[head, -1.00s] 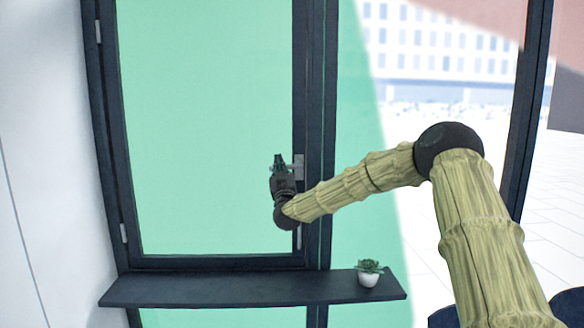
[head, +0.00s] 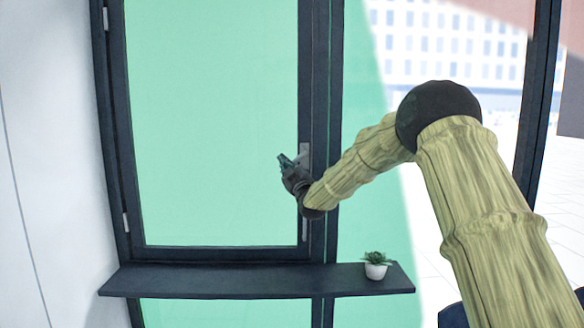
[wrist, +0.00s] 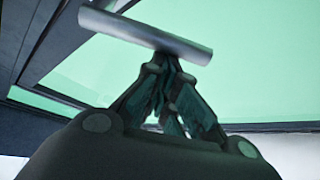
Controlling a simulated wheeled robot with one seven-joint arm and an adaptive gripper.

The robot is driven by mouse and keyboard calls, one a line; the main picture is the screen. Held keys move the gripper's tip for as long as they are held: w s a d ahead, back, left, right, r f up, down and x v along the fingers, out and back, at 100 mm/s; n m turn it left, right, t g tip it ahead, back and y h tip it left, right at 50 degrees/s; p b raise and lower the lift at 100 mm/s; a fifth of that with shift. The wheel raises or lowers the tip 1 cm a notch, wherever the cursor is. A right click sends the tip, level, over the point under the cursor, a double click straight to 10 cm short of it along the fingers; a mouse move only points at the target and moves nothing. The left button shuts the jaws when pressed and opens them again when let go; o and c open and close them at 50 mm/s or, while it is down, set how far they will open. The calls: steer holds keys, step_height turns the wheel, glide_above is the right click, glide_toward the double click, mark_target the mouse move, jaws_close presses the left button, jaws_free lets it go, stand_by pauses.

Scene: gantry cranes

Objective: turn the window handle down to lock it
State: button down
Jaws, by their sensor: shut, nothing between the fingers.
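The window (head: 215,120) is a green-tinted pane in a dark frame. The grey handle plate (head: 304,153) sits on the frame's right upright. In the head view my gripper (head: 284,161) is just left of the plate, its fingers pointing up and left, and it hides most of the lever. In the wrist view the lever (wrist: 140,30) is a smooth grey bar slanting across the top. My gripper (wrist: 170,65) is shut and empty, with its fingertips right at the bar's underside; I cannot tell whether they touch.
A dark shelf (head: 220,281) runs below the window. A small potted succulent (head: 375,267) in a white pot stands near its right end, below my arm. A white wall (head: 45,160) lies to the left. The space before the pane is clear.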

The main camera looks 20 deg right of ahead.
steer(key=s+d+f+n+g+y+b, duration=0.1)
steer(key=d+f+n+g+b, duration=0.3)
steer(key=n, duration=0.7)
steer(key=shift+s+d+f+g+y, duration=0.25)
steer(key=shift+g+y, duration=0.25)
steer(key=shift+y, duration=0.2)
steer(key=shift+b, duration=0.3)
steer(key=a+b, duration=0.2)
steer(key=a, duration=0.2)
steer(key=b+v, duration=0.2)
steer(key=v, duration=0.7)
steer(key=shift+s, duration=0.2)
steer(key=shift+d, duration=0.15)
steer(key=shift+f, duration=0.1)
